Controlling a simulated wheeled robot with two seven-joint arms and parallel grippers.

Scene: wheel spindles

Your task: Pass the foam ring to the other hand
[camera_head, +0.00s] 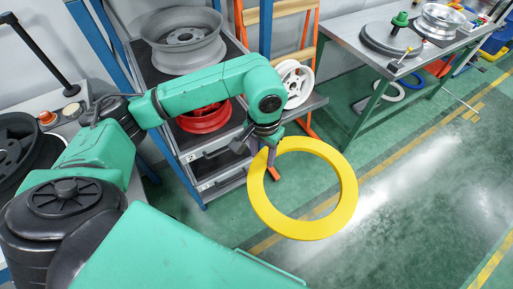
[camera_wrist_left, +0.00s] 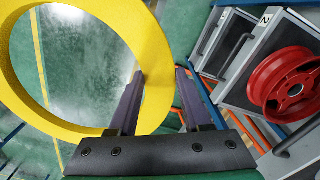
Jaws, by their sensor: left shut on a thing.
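The foam ring (camera_head: 347,190) is a large flat yellow ring. It hangs in the air at the middle of the head view, above the green floor. My left gripper (camera_head: 269,146) is shut on its upper left rim. In the left wrist view the ring (camera_wrist_left: 120,30) fills the upper left, with its band at the fingers of my left gripper (camera_wrist_left: 160,82). The fingers hide a small part of the band. My right gripper is in neither view.
A grey shelf rack behind my left arm holds a grey wheel rim (camera_head: 180,55) and a red one (camera_head: 205,118). A white rim (camera_head: 294,84) stands beside it. A metal workbench (camera_head: 365,55) is at the upper right. The floor right of the ring is clear.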

